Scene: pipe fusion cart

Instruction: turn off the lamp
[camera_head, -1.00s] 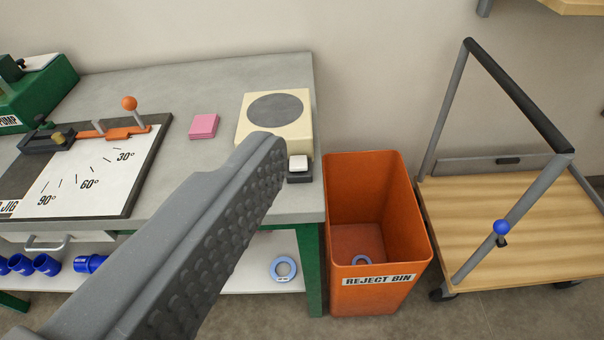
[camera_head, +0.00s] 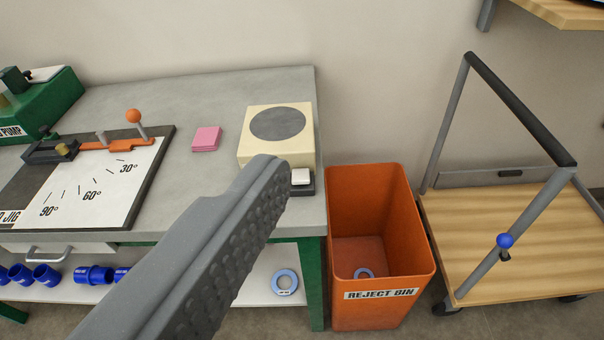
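No thing in view is clearly a lamp. A cream square box (camera_head: 248,151) with a round dark grey disc on top sits at the bench's right end. A small white button or rocker (camera_head: 300,176) on a dark base is at the box's front right corner. My gripper (camera_head: 268,172) shows as one long grey finger with a bumpy pad, rising from the lower left. Its tip overlaps the box's front edge in the picture, just left of the white button; I cannot tell whether it touches. A second finger cannot be made out, and nothing held is visible.
The grey bench (camera_head: 215,90) carries a pink pad (camera_head: 206,139), an angle jig (camera_head: 100,190) with an orange-knobbed lever and a green pump (camera_head: 50,100). Blue fittings and a ring lie on the shelf below. An orange reject bin (camera_head: 385,280) and wooden cart (camera_head: 520,240) stand right.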

